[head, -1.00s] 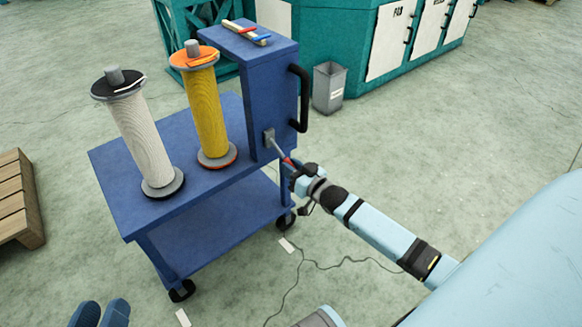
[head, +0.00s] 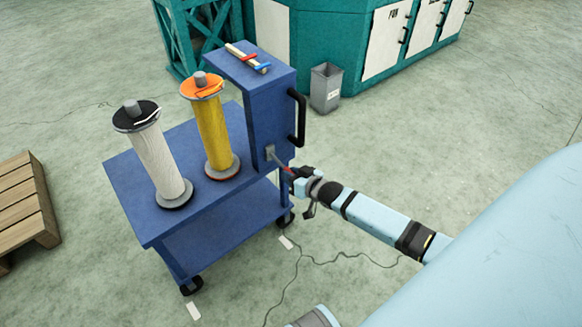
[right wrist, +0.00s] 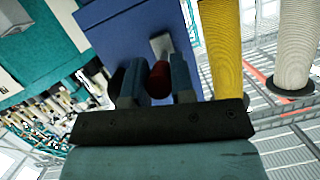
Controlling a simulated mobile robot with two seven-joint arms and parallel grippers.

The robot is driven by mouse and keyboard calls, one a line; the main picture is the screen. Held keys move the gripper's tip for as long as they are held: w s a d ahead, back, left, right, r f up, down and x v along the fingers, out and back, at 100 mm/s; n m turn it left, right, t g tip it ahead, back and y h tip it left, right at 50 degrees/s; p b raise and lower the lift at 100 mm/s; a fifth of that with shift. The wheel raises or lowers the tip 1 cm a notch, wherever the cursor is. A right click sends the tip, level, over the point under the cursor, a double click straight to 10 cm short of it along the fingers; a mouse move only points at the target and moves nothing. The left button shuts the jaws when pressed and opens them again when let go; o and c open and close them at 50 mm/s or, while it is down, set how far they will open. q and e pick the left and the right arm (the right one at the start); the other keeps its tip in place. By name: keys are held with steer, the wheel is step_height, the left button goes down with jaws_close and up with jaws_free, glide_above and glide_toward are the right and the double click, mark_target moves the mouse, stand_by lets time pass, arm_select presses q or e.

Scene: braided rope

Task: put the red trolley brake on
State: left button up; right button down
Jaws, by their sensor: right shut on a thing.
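The blue trolley (head: 135,195) stands left of centre in the head view, with a tall blue box on its right end. The brake lever (head: 280,161) sticks out of a grey plate on the box's side, sloping down to the right to a red grip. My right gripper (head: 296,174) is shut on this red grip. In the right wrist view the red grip (right wrist: 159,80) sits between the two fingers, with the grey plate behind it. The fingers hide part of the grip in the head view. My left gripper is not in view.
A white spool (head: 158,160) and a yellow spool (head: 212,135) stand on the trolley. A black handle (head: 297,118) is on the box above the lever. A grey bin (head: 326,88) stands behind. A wooden pallet (head: 25,205) lies left. A cable crosses the floor.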

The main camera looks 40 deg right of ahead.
mark_target(290, 171)
steer(key=shift+r+g+p, duration=0.3)
steer(key=shift+r+p, duration=0.55)
steer(key=shift+p, duration=0.05)
step_height(290, 171, up, 2)
steer(key=g+p, duration=0.2)
steer(key=p, duration=0.4)
steer(key=shift+h+p, duration=0.3)
steer(key=r+g+p, duration=0.1)
steer(key=p, duration=0.2)
steer(key=shift+w, duration=0.1)
steer(key=g+p, duration=0.1)
steer(key=r+g+p, duration=0.1)
steer(key=p, duration=0.1)
steer(key=shift+w, duration=0.2)
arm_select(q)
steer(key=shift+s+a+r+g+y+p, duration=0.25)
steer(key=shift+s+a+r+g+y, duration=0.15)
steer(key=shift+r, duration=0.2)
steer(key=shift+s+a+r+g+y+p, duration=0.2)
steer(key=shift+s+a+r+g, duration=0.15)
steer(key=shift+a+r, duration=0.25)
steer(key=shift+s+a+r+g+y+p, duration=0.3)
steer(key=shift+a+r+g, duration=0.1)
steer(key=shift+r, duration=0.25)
arm_select(e)
steer(key=shift+w+r+g, duration=0.15)
steer(key=shift+g, duration=0.25)
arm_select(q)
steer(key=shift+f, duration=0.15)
